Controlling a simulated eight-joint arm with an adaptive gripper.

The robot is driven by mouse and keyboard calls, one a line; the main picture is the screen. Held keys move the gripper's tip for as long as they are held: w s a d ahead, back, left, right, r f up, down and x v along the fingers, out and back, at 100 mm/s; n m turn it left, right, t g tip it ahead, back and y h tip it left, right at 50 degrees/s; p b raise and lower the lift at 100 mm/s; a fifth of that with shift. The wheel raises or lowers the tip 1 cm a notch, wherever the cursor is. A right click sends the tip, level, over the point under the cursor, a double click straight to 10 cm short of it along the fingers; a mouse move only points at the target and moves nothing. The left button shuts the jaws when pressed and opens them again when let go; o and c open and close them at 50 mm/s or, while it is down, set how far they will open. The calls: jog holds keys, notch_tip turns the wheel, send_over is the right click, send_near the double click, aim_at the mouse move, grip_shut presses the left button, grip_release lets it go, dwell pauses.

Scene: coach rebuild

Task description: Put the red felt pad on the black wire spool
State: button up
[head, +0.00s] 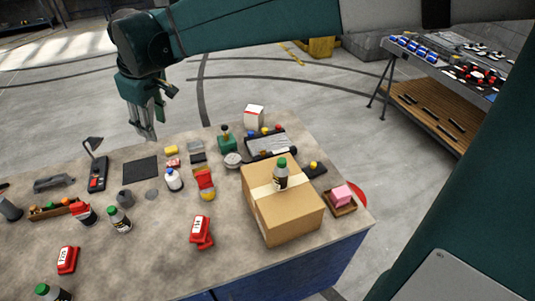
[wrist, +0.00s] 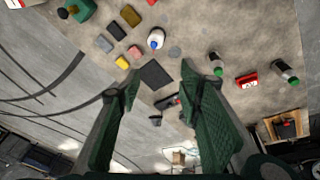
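My gripper (head: 147,132) is open and empty, held above the back left edge of the table; in the wrist view its fingers (wrist: 160,72) stand wide apart. A small red block (head: 173,163) lies near a yellow block, right of the dark square mat; it also shows in the wrist view (wrist: 135,51). I cannot tell which of the two is the felt pad.
A cardboard box (head: 282,215) with a bottle on top fills the right of the table (head: 150,255). Several bottles and red items stand at the front and left. The dark mat (head: 140,170) is bare. A black lamp-like device (head: 97,175) stands left of it.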

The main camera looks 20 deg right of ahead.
jog(key=s+d+r+m+t, duration=0.1)
jog(key=s+d+m, duration=0.2)
jog(key=s+d, duration=0.45)
jog(key=s+d+m+t, duration=0.15)
jog(key=s+d, duration=0.35)
jog(key=d, duration=0.6)
jog(key=s+d+f+m+t, duration=0.1)
jog(key=s+d+f+m, duration=0.1)
jog(key=s+d, duration=0.3)
jog(key=s+d+f+m+h, duration=0.1)
jog(key=s+d+f+m, duration=0.2)
jog(key=s+d, duration=0.3)
jog(key=s+f, duration=0.1)
jog(key=s, duration=0.2)
jog(key=shift+s+d+f+t, duration=0.15)
jog(key=shift+d+f+t, duration=0.15)
jog(key=shift+f+t, duration=0.1)
jog(key=shift+m, duration=0.25)
notch_tip(320, 180, down, 10)
jog(key=b, duration=0.9)
jog(key=shift+r+b, duration=0.25)
jog(key=shift+b, duration=0.05)
